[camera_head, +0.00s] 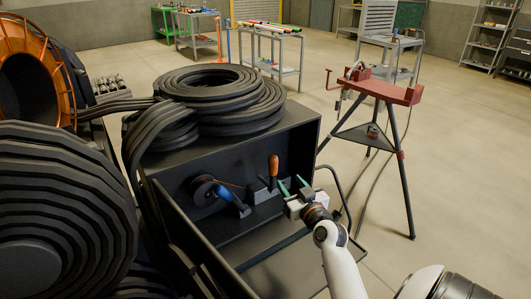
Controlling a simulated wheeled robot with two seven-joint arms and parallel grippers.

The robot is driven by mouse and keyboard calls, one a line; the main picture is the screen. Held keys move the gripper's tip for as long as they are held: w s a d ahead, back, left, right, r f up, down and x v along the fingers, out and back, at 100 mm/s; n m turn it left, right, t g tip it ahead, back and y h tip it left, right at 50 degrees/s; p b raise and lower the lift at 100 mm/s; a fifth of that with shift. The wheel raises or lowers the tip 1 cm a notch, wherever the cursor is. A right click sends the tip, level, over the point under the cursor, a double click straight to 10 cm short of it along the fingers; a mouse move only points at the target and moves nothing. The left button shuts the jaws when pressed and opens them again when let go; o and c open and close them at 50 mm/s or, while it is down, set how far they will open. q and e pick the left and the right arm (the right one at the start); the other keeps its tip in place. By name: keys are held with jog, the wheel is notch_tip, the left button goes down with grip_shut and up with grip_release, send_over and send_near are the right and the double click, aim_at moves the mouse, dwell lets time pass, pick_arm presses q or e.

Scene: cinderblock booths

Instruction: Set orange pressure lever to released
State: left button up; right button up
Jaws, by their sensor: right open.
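The orange lever (274,166) stands nearly upright on a small grey bracket on the front of the dark machine (225,160). My right gripper (291,183) is just right of the lever and slightly lower in the picture. Its two green-tipped fingers are apart, with nothing seen between them. The fingers appear not to touch the lever; the exact gap in depth is hard to judge. My left gripper is out of view.
A blue handle (224,193) on a black reel sits left of the lever. Coiled black hoses (220,84) lie on top of the machine. A red tripod stand (383,88) stands right on open floor (455,160). Benches (277,33) are at the back.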

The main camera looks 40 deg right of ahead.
aim_at(275, 164)
jog(key=b+x, duration=0.2)
jog(key=x, duration=1)
jog(key=shift+w, duration=0.2)
jog(key=shift+c, duration=0.3)
grip_shut()
